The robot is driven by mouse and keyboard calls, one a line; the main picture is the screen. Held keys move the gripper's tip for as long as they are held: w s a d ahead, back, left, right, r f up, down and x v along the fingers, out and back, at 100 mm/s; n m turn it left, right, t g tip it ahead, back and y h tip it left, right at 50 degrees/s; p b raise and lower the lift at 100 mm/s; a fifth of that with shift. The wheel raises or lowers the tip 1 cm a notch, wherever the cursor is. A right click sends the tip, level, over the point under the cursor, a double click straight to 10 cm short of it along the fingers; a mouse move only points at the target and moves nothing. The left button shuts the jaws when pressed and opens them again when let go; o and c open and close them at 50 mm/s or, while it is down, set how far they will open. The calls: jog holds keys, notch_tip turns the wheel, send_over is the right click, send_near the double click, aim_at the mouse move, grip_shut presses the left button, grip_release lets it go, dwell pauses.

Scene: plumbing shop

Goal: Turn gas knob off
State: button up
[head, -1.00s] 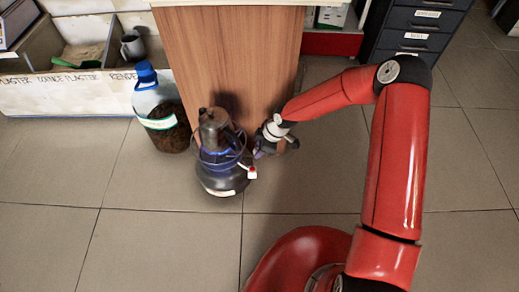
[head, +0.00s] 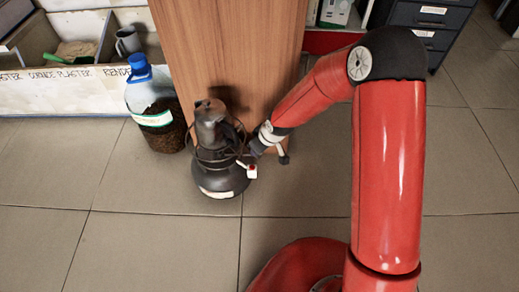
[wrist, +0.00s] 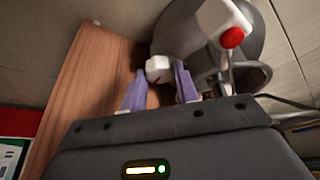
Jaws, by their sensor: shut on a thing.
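A dark grey gas bottle (head: 220,181) stands upright on the floor in the head view, with a darker burner-like top (head: 209,125) and a white label low on its side. It also fills the upper right of the wrist view (wrist: 262,55). My gripper (head: 256,148) is at the bottle's right side. In the wrist view its two purple fingers (wrist: 159,80) are on either side of a small white knob (wrist: 158,64), shut on it. The knob is hidden in the head view. A white part with a red end (wrist: 231,37) is beside it.
A wooden panel (head: 235,60) stands right behind the bottle. A clear blue-capped jug (head: 145,95) stands to the left, near a low bin of plaster (head: 60,95). A dark drawer cabinet (head: 425,35) is at the back right. The front floor is clear.

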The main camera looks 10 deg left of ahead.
dwell(0.3)
jog(key=o, duration=1)
jog(key=shift+c, duration=0.2)
jog(key=p+v, duration=0.2)
jog(key=v, duration=0.5)
jog(key=shift+r, duration=0.35)
jog(key=shift+s+d, duration=0.1)
jog(key=shift+s, duration=0.05)
